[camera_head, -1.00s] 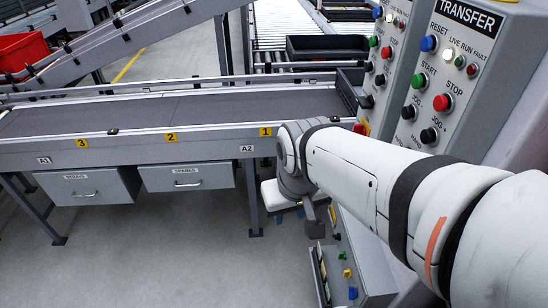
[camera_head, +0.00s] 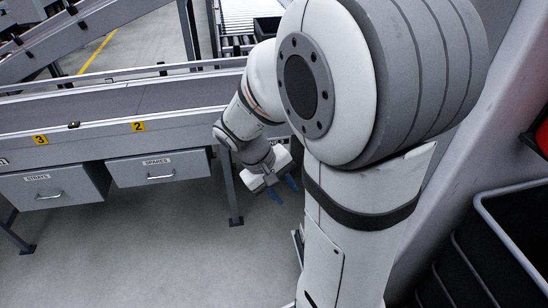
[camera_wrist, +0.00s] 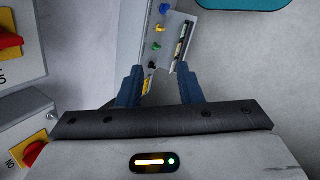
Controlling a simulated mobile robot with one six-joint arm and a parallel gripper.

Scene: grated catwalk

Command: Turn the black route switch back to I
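In the head view, my own arm covers the area where the control panels showed earlier. My gripper (camera_head: 283,190) hangs beside the conveyor's leg, its blue fingers pointing down and to the right. In the wrist view, my gripper (camera_wrist: 158,73) is open, with its two fingers apart and nothing held between them. Beyond the fingertips is a grey panel (camera_wrist: 176,22) with a row of small coloured knobs: yellow, blue and green. The fingers seem apart from it.
Two red rotary switches (camera_wrist: 10,40) and (camera_wrist: 34,152) on yellow plates are at the left of the wrist view. The conveyor (camera_head: 100,108) has drawers (camera_head: 158,170) below it. A dark crate (camera_head: 490,225) is at the right. Open floor (camera_head: 150,255) lies in front.

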